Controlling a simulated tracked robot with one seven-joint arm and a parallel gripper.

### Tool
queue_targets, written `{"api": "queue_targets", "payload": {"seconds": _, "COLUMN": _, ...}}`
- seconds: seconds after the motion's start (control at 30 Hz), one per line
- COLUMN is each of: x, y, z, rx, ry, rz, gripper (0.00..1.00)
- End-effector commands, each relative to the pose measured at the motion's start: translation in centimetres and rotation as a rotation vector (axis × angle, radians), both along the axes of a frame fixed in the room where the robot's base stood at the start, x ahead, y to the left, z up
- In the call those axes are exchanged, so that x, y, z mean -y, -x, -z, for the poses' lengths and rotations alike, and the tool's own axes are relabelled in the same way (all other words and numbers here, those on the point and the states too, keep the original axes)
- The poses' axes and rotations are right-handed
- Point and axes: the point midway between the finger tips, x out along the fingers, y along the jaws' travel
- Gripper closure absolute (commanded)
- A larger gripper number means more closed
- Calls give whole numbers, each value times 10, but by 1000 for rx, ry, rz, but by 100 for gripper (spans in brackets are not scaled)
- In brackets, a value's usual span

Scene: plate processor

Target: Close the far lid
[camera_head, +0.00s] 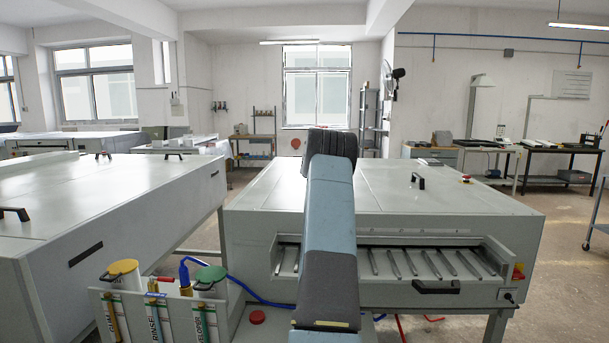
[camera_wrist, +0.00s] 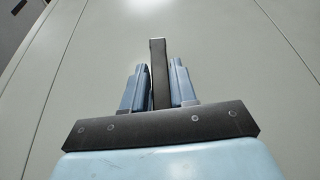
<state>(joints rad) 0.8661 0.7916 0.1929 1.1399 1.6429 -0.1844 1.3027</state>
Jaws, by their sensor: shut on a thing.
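The grey plate processor (camera_head: 450,204) stands in front of me, and its top panels look flat in the head view. In the wrist view, a black handle (camera_wrist: 157,48) stands up from a pale grey lid panel (camera_wrist: 215,50). My gripper (camera_wrist: 158,72) has its two blue fingers on either side of this handle and is shut on it. Thin seams run along the panel on both sides. In the head view, my arm hides the gripper and the held handle. Whether the lid is fully down cannot be told.
Another black handle (camera_head: 418,181) is on the processor's right top. A second grey machine (camera_head: 95,205) stands at left. Open floor lies at right. A red cap (camera_head: 257,317) and blue hose are low down.

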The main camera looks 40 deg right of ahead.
Motion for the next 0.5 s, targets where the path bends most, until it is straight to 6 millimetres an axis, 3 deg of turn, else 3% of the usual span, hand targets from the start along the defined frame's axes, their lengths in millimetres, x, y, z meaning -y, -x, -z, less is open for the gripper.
{"api": "queue_targets", "payload": {"seconds": 0.03, "x": 3, "y": 3, "z": 10, "rx": -10, "ry": -7, "rz": 5, "gripper": 100}}
{"api": "queue_targets", "payload": {"seconds": 0.43, "x": 5, "y": 7, "z": 16, "rx": -16, "ry": -12, "rz": 11, "gripper": 100}}
{"api": "queue_targets", "payload": {"seconds": 0.47, "x": 5, "y": 7, "z": 17, "rx": -16, "ry": -12, "rz": 11, "gripper": 71}}
{"api": "queue_targets", "payload": {"seconds": 0.5, "x": 5, "y": 7, "z": 17, "rx": -16, "ry": -12, "rz": 11, "gripper": 67}}
